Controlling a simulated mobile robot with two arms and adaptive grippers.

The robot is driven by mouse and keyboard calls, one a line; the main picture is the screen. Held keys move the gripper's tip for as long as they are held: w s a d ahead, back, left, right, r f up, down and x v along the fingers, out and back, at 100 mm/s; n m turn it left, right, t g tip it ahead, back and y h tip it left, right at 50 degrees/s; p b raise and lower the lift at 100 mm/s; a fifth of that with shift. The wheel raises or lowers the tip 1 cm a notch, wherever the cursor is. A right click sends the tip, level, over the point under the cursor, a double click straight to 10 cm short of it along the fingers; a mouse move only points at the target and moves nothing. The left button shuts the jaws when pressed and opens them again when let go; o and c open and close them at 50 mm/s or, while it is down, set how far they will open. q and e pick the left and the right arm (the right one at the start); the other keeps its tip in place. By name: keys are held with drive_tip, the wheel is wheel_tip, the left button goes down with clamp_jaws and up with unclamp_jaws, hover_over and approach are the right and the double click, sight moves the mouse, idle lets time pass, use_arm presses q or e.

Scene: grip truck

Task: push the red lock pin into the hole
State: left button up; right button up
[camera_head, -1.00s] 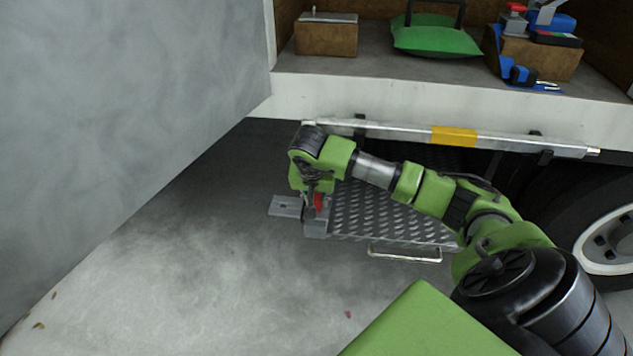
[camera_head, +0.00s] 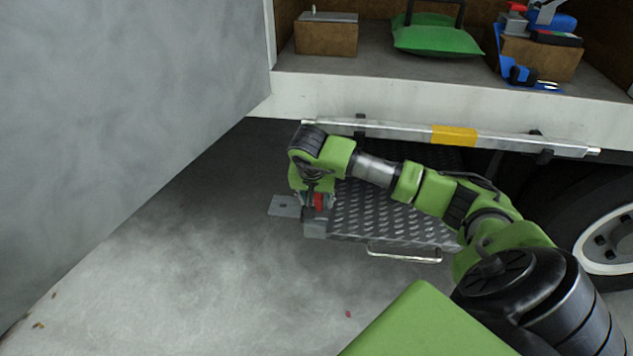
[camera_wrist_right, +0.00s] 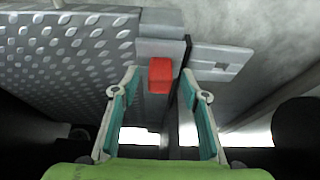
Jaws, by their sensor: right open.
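The red lock pin (camera_head: 319,201) shows as a small red block on the grey metal bracket (camera_head: 315,229) at the left end of the tread-plate step (camera_head: 385,215). In the right wrist view the red lock pin (camera_wrist_right: 160,75) lies just past and between the fingertips. My right gripper (camera_wrist_right: 158,80) is open, with a teal-padded finger to each side of the pin; neither clearly touches it. In the head view my right gripper (camera_head: 317,196) points down at the pin and partly covers it. The hole cannot be made out for certain. My left gripper is out of view.
A silver bar with a yellow band (camera_head: 454,136) runs above the step under the truck bed. A wheel (camera_head: 610,240) is at right.

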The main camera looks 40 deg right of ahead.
drive_tip(key=v, duration=1.1)
drive_tip(key=shift+r, duration=0.3)
drive_tip(key=shift+s, duration=0.2)
